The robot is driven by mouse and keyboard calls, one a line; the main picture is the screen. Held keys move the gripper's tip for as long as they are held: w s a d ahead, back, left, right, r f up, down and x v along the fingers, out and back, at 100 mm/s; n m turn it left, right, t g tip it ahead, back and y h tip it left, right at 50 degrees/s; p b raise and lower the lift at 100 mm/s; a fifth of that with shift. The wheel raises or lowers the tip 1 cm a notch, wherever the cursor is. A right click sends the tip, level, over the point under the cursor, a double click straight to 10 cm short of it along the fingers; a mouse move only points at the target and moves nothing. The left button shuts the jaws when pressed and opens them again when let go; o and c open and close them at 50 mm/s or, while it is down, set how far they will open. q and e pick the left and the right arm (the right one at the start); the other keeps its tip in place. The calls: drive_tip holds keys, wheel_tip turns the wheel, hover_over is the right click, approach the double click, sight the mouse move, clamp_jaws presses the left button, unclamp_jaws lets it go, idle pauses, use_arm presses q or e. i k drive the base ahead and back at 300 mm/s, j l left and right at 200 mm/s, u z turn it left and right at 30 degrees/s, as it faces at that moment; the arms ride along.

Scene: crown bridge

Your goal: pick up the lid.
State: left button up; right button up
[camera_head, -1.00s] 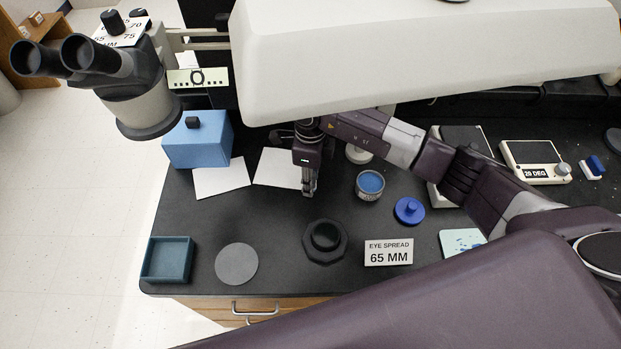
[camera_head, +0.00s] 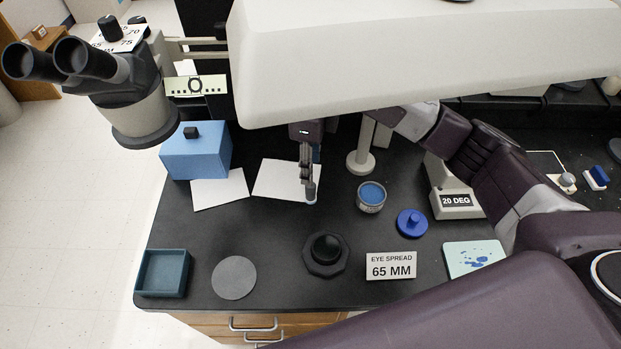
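A round blue lid with a raised knob (camera_head: 412,222) lies on the black bench, right of an open jar of blue material (camera_head: 371,197). My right gripper (camera_head: 311,197) points down over the bench, left of the jar and apart from the lid. Its fingers look close together, seen nearly edge-on, and I cannot tell whether they are open or shut. A pale bluish spot shows at its tip. My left gripper is not in view.
A black octagonal piece with a knob (camera_head: 326,254), an "EYE SPREAD 65 MM" card (camera_head: 390,266), a grey disc (camera_head: 234,278), a teal tray (camera_head: 163,274) and a blue box (camera_head: 196,151) stand around. A white overhead housing (camera_head: 420,55) covers the back. A microscope (camera_head: 135,100) is at left.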

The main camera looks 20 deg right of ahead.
sight(413, 223)
drive_tip(key=z, duration=1.05)
